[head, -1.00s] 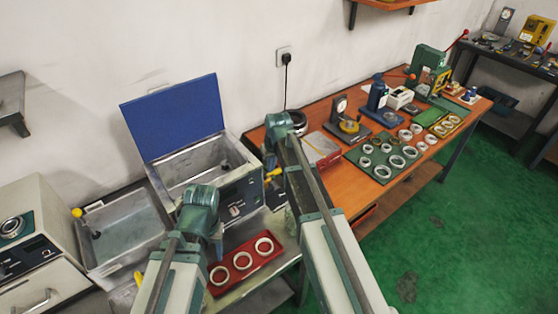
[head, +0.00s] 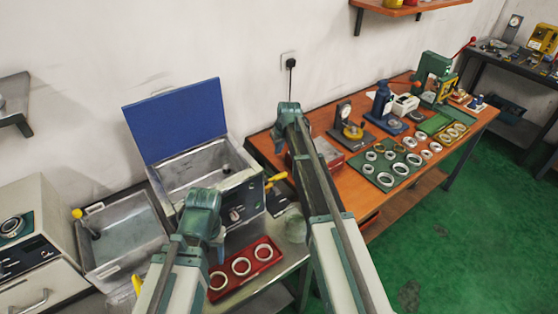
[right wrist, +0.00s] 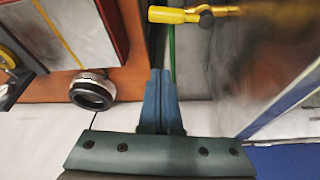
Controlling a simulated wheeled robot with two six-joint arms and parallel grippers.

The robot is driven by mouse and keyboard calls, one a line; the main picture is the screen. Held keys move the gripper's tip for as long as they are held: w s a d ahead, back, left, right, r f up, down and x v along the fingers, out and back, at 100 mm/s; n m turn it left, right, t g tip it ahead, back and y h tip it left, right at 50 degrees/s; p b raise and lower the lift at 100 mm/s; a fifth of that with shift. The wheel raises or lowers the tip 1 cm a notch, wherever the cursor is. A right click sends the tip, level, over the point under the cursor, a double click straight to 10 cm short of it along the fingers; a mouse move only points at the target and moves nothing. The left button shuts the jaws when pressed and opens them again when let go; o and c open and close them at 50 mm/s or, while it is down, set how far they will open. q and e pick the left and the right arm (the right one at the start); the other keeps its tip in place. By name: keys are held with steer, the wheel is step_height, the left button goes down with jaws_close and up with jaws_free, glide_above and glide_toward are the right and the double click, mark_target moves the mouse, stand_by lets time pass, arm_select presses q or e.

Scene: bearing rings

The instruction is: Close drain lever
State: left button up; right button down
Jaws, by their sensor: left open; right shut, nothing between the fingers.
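The cleaner (head: 240,207) is a steel tank with a raised blue lid. A yellow lever (head: 277,179) sticks out from its right side, tilted slightly up to the right. In the right wrist view, a yellow lever (right wrist: 185,15) lies nearly level at the top, beyond my fingers and apart from them. My right gripper (right wrist: 160,78) is shut and empty; in the head view the arm hides its fingers. My left gripper (head: 217,248) is open, in front of the cleaner above the red tray, its fingers small and partly hidden.
A red tray (head: 240,288) with three rings lies in front of the cleaner. A sink tray (head: 125,262) with a yellow-knobbed rod stands left. The orange bench (head: 335,185) at right carries a green mat of rings, gauges and a press. A dark ring (right wrist: 93,93) is close to my right fingers.

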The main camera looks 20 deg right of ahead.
mark_target(275, 178)
arm_select(q)
step_height(275, 178, down, 9)
steer(key=b, duration=0.9)
steer(key=shift+f, duration=0.15)
steer(key=shift+f+b, duration=0.3)
steer(key=shift+b, duration=0.05)
arm_select(e)
step_height(275, 178, down, 10)
steer(key=shift+s, duration=0.3)
